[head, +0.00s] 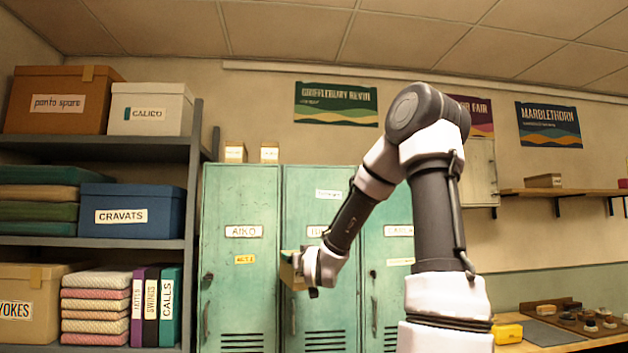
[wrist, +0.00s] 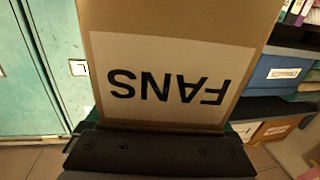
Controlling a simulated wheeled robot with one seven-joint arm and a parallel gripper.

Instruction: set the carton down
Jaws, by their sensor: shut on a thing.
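The carton (head: 288,272) is a tan cardboard box, held in front of the green lockers in the head view. My arm partly hides it there. In the wrist view the carton (wrist: 170,22) fills the middle, with a white label reading FANS upside down. My gripper (head: 304,268) is shut on the carton; its dark body shows along the bottom of the wrist view (wrist: 160,135). The far side of the carton and anything directly under it are hidden.
Green lockers (head: 240,290) stand behind the carton. A grey shelf unit (head: 90,244) at left holds boxes, folded cloths and binders. Two small boxes (head: 235,153) sit on the lockers. A wall shelf (head: 560,191) and a wooden worktop (head: 515,342) are at right.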

